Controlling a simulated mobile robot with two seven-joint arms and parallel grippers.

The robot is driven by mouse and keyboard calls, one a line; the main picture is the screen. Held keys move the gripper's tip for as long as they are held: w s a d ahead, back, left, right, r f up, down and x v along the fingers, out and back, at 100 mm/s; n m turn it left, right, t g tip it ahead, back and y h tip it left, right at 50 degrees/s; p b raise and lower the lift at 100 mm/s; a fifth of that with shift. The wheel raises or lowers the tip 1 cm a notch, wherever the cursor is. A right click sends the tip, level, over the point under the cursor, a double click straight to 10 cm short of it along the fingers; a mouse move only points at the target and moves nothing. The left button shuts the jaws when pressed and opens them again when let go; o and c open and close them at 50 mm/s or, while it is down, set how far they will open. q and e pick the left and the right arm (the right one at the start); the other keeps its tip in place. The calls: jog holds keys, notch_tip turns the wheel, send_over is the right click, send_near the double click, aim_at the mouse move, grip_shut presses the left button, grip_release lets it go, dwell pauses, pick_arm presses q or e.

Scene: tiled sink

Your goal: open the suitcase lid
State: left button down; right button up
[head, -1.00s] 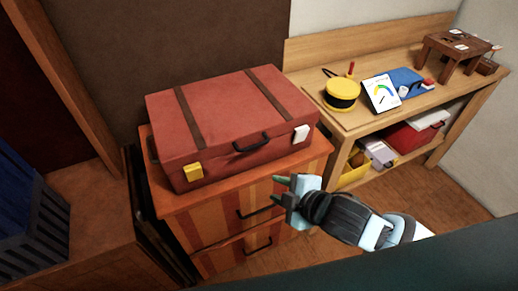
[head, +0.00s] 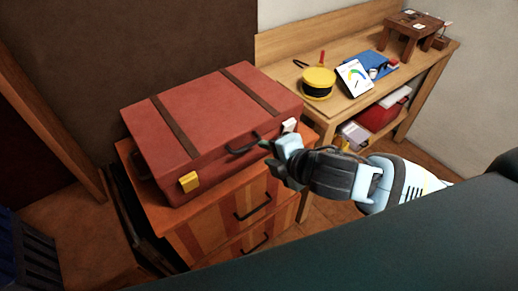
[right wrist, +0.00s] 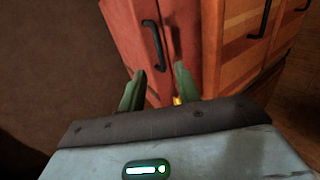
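The red suitcase (head: 205,112) lies flat with its lid shut on the striped wooden cabinet. It has two dark straps, a black handle (head: 243,147), a yellow latch (head: 189,181) at the front left and a white latch (head: 289,125) at the front right. My right gripper (head: 267,153) is in front of the suitcase's right front, close to the handle and the white latch. In the right wrist view the fingers (right wrist: 159,72) are apart with nothing held, and the suitcase front (right wrist: 125,25), handle (right wrist: 153,45) and yellow latch (right wrist: 178,100) show beyond them. My left gripper is out of view.
The striped cabinet (head: 208,236) has black drawer handles. A wooden bench (head: 310,110) to the right holds a yellow reel (head: 318,82), a white gauge card (head: 354,77) and a small brown stool (head: 411,28). A blue crate (head: 28,255) is at lower left.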

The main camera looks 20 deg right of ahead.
aim_at(248, 146)
jog(key=shift+b+x, duration=0.6)
jog(key=shift+x, duration=4.55)
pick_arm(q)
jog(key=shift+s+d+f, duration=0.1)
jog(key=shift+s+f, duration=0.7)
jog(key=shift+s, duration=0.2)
pick_arm(e)
jog(key=shift+f, duration=0.1)
jog(key=shift+c, duration=0.5)
jog(key=shift+a+f, duration=0.1)
jog(key=shift+f, duration=0.05)
jog(key=c, duration=0.5)
jog(key=shift+w+f, duration=0.1)
jog(key=shift+w, duration=0.1)
grip_shut()
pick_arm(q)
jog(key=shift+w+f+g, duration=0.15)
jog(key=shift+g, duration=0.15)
